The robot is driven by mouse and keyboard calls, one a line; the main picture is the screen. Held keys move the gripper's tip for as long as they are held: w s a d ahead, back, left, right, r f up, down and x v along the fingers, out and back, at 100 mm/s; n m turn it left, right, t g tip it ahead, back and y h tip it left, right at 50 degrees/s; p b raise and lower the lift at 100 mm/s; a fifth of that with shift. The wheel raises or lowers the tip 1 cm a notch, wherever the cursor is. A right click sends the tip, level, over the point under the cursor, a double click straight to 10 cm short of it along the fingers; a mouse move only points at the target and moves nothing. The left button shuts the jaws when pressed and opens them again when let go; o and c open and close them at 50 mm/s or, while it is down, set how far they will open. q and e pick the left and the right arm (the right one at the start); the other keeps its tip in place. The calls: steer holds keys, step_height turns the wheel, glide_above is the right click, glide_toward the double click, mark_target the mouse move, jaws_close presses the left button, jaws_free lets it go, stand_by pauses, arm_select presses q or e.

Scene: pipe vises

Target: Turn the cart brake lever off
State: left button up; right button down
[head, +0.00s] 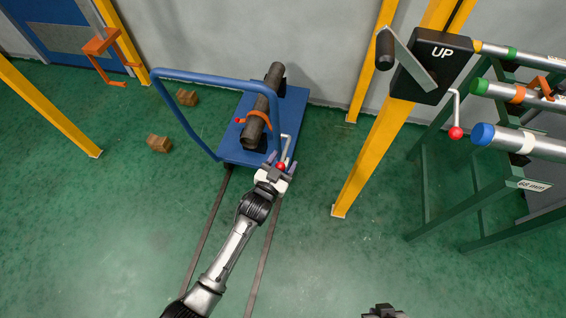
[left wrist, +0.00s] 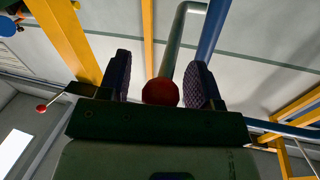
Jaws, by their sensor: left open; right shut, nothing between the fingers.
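The blue cart (head: 290,112) stands on floor rails near the back wall. Its brake lever (head: 286,147) is a grey rod with a red ball knob (head: 281,166) at the cart's near right corner. My left gripper (head: 280,161) is open at the knob, with a finger on each side. In the left wrist view the red knob (left wrist: 160,92) sits between the open fingers, with gaps to both; the grey rod (left wrist: 174,45) runs up from it. My right gripper (head: 383,312) is shut and empty at the bottom edge, mostly cut off.
A dark pipe (head: 262,108) lies on the cart in an orange clamp, under the blue handle (head: 205,78). A yellow post (head: 378,150) carries a black UP crank box (head: 432,85). A green pipe rack (head: 480,175) stands right. Wood blocks (head: 159,144) lie left; the front floor is clear.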

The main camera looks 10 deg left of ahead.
arm_select(q)
steer(key=shift+w, duration=0.1)
jaws_close()
stand_by(0.6)
